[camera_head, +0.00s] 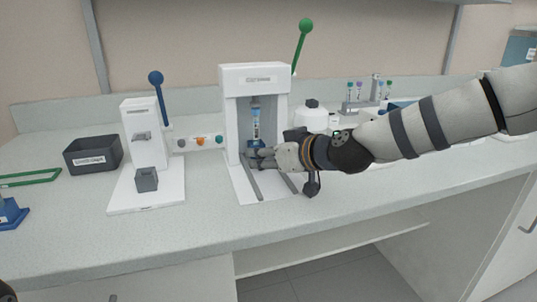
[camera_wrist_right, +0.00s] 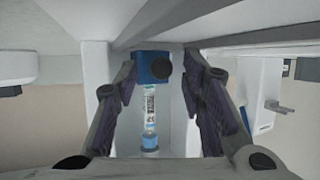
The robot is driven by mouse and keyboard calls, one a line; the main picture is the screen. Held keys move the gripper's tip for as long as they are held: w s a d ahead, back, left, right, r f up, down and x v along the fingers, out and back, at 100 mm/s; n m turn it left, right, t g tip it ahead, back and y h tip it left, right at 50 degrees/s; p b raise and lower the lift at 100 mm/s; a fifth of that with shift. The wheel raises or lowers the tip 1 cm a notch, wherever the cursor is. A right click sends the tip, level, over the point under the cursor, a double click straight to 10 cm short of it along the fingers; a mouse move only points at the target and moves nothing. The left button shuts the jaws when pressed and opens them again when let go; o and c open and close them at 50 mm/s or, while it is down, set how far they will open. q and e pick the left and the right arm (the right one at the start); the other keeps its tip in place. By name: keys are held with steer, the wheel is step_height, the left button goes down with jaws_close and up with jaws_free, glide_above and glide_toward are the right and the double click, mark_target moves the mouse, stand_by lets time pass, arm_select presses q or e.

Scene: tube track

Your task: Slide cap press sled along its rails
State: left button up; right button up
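The white cap press (camera_head: 254,75) stands at the centre of the counter, its green-knobbed lever (camera_head: 306,25) raised. Two dark rails (camera_head: 251,183) run forward on its base. The blue sled (camera_wrist_right: 142,67) with a round dark knob (camera_wrist_right: 162,67) is inside the press bay, with a tube (camera_wrist_right: 150,108) in line with it. The tube (camera_head: 256,125) also shows upright in the head view. My right gripper (camera_wrist_right: 171,80) reaches into the press front from the right. Its fingers are apart on either side of the sled's knob, with gaps visible. In the head view the hand mostly hides the sled.
A white press with a blue-knobbed lever (camera_head: 155,78) and a dark grey bin (camera_head: 92,154) stand left. Small coloured buttons (camera_head: 200,141) sit between the presses. A white bottle (camera_head: 312,118) and a tube rack (camera_head: 361,107) stand behind my right arm. The counter's front strip is clear.

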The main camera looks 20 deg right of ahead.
steer(key=v, duration=1.2)
steer(key=shift+f, duration=0.15)
